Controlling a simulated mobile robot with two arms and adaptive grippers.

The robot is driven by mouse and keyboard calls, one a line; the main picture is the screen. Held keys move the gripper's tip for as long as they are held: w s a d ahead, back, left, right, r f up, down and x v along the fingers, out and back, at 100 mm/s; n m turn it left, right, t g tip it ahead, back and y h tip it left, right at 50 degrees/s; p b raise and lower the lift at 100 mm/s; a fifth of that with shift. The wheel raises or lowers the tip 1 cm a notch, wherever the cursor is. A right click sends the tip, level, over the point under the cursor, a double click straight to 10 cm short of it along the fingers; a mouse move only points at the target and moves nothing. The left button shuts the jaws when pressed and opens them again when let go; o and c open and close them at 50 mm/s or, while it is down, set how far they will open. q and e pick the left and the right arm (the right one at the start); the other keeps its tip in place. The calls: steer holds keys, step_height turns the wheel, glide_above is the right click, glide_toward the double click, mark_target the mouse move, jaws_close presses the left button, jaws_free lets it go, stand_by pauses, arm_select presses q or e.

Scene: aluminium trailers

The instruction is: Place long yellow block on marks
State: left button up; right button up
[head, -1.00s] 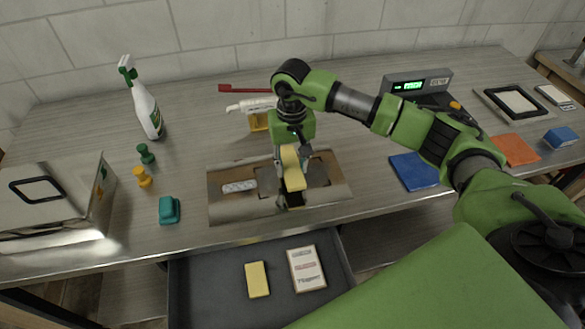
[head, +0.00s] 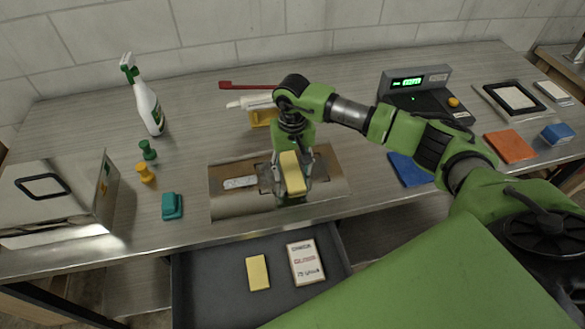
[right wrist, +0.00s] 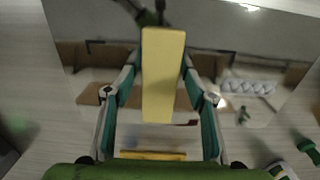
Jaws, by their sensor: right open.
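The long yellow block (head: 292,174) is at the middle of the shiny metal plate (head: 235,205) near the table's front edge. It also shows in the right wrist view (right wrist: 163,75), lengthwise between the fingers. My right gripper (head: 292,165) is open and low over the plate, with one finger on each side of the block. In the right wrist view the fingertips (right wrist: 162,65) stand close beside it. Whether the block rests fully on the plate is hard to tell. Dark corner marks (right wrist: 95,46) show on the plate in that view. My left gripper is not in view.
A white textured piece (head: 240,183) lies left of the block. An open drawer (head: 215,290) below holds a yellow block (head: 257,272) and a labelled white box (head: 306,262). A blue pad (head: 408,169) lies right, and a teal block (head: 172,206) left.

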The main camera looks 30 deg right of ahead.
mark_target(293, 173)
steer(key=shift+r, duration=0.2)
steer(key=shift+w+r, duration=0.1)
steer(key=shift+r, duration=0.15)
step_height(293, 173, up, 12)
steer(key=b, duration=0.4)
steer(key=shift+f, duration=0.25)
steer(key=shift+f, duration=0.1)
